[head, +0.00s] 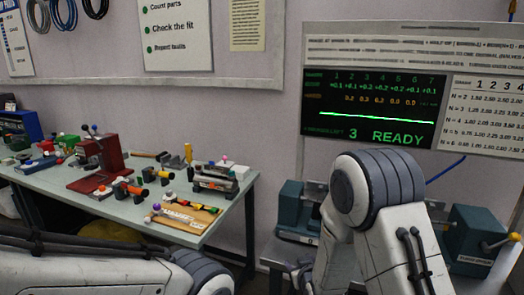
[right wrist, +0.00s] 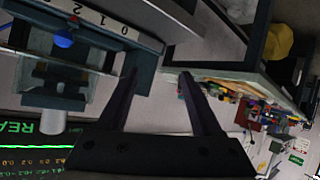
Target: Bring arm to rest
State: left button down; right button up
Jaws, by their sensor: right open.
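My right arm (head: 390,215) rises at the right of the head view, in front of the machine; its gripper is hidden there behind the arm. In the right wrist view my right gripper (right wrist: 158,76) shows two dark fingers spread apart with nothing between them. My left arm (head: 90,265) lies along the bottom left of the head view, and its gripper is out of the frame.
A teal bench device (head: 476,235) stands partly behind my right arm. It has a numbered scale (right wrist: 110,25) in the right wrist view. A screen (head: 375,108) above reads READY. A cluttered side table (head: 60,185) stands at left.

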jog(key=s+a+r+n+g+y, duration=0.1)
jog(key=s+a+r+g, duration=0.3)
jog(key=s, duration=0.4)
jog(key=s+a+r+n+g+y, duration=0.1)
jog(key=s+a+r+g, duration=0.15)
jog(key=s+a, duration=0.5)
jog(key=s+d+r+n+g+h, duration=0.1)
jog(key=s+d+g, duration=0.1)
jog(key=s, duration=0.7)
jog(key=s+d+r+g, duration=0.2)
jog(key=s+d+g, duration=0.1)
jog(key=s, duration=0.7)
jog(key=shift+s+d+r+n+g+h, duration=0.2)
jog(key=shift+r+n+g+h, duration=0.1)
jog(key=shift+n+g+h, duration=0.1)
jog(key=shift+w, duration=0.1)
